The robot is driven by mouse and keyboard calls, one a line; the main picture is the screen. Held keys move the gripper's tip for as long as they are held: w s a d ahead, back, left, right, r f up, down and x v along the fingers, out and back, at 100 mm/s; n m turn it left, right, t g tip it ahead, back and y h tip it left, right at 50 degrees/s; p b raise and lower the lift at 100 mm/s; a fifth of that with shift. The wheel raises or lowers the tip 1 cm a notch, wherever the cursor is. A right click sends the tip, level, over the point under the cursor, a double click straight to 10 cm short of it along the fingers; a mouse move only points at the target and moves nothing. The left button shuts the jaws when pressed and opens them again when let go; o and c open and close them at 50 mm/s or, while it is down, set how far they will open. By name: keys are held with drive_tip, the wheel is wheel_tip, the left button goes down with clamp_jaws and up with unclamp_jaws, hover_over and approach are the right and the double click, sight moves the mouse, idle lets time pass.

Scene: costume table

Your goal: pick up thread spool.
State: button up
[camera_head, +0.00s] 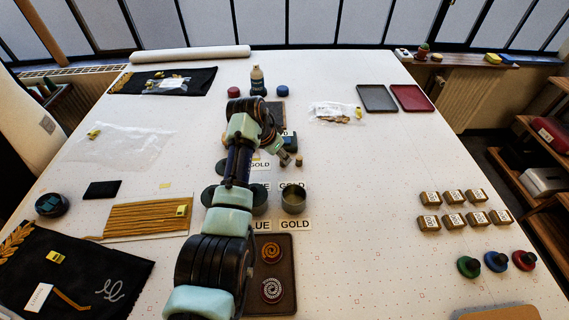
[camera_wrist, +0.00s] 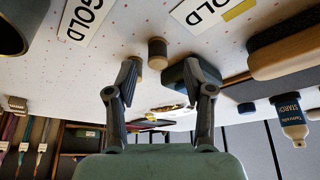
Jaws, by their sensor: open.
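A small spool-like cylinder with tan ends and a dark grey-brown middle stands on the table; I take it as the thread spool (camera_wrist: 157,52). In the wrist view it is upright, beyond and between my fingertips, apart from both. In the head view it appears as a small brown cylinder (camera_head: 299,161) just right of my gripper (camera_head: 283,156). My gripper (camera_wrist: 160,82) is open, with nothing between its fingers. A second small tan piece (camera_wrist: 136,62) shows beside the left fingertip, partly hidden by it.
A dark teal object (camera_wrist: 177,76) sits behind the right finger. GOLD labels (camera_wrist: 87,18) and a round tin (camera_head: 293,201) are close by. Small boxes (camera_head: 453,220) and green, blue and red round items (camera_head: 468,266) lie right. The table between is clear.

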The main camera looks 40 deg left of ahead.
drive_tip(key=x, duration=0.3)
drive_tip(key=shift+d+f+b, duration=0.15)
drive_tip(key=shift+b, duration=0.25)
drive_tip(key=c, duration=0.9)
wheel_tip(320, 180, up, 20)
drive_tip(key=p, duration=0.4)
drive_tip(key=shift+p, duration=0.4)
